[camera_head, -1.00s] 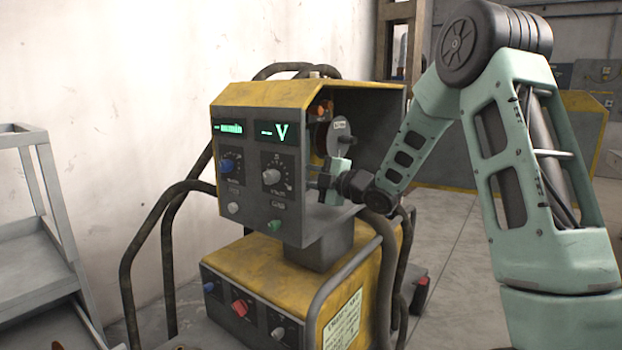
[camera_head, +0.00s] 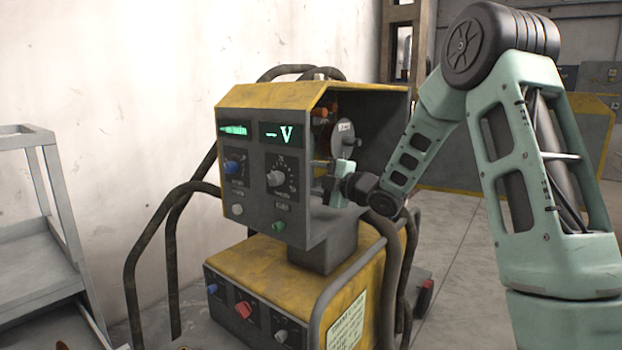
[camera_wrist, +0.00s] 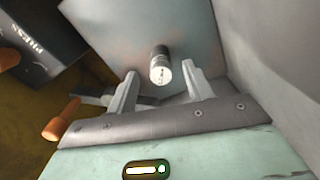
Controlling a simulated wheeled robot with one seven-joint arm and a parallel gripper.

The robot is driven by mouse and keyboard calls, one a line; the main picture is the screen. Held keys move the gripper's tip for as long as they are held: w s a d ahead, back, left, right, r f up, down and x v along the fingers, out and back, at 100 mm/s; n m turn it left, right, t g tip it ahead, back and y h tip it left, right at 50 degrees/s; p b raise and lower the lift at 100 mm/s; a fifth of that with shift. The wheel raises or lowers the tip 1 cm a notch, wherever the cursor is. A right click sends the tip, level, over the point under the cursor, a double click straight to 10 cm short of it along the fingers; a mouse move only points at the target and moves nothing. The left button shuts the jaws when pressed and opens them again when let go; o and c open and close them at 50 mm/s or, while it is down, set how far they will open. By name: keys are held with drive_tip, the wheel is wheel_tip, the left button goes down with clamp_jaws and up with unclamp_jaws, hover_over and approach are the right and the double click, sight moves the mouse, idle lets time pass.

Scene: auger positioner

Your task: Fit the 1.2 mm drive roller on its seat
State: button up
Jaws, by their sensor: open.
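In the wrist view a small short cylinder, apparently the drive roller (camera_wrist: 160,66), has a dark ribbed side and a pale end face with small print. It stands out from a flat grey plate (camera_wrist: 110,28); I cannot tell how fully it is seated, as its base and the seat are hidden. My gripper (camera_wrist: 160,72) is open, one finger on each side of the cylinder with gaps visible. In the head view my gripper (camera_head: 325,178) reaches into the open side of the yellow and grey feeder housing (camera_head: 290,95), and its fingers are partly hidden by the front panel.
A round disc (camera_head: 343,141) with a label is inside the housing above my gripper. Orange knobs (camera_wrist: 63,119) and a dark box with lettering (camera_wrist: 42,47) are left in the wrist view. A pale wall (camera_wrist: 260,60) is close on the right. A grey cart (camera_head: 40,220) stands at left.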

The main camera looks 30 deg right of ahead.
drive_tip(key=b+v, duration=0.1)
drive_tip(key=v, duration=1.6)
